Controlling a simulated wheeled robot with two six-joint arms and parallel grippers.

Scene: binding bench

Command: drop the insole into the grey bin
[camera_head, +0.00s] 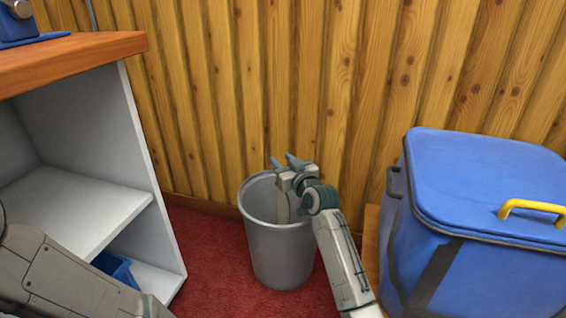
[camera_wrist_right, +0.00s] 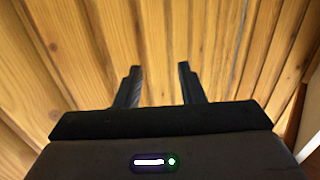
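The grey bin (camera_head: 280,256) stands upright on the red floor against the wooden wall, in the middle of the head view. My right gripper (camera_head: 284,161) is over the bin's rim, its fingers pointing toward the wall. In the right wrist view its fingers (camera_wrist_right: 159,70) are apart with nothing between them, so it is open and empty. I cannot make out an insole in either view. A pale grey shape shows below the gripper inside the bin's mouth; I cannot tell what it is. Most of the bin's inside is hidden. My left gripper is out of view.
A blue cooler box (camera_head: 480,185) with a yellow handle stands right of the bin, close to my right arm. A white shelf unit (camera_head: 150,180) with a wooden top (camera_head: 70,58) is at the left, with a small blue container (camera_head: 116,268) low inside. Red floor lies between.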

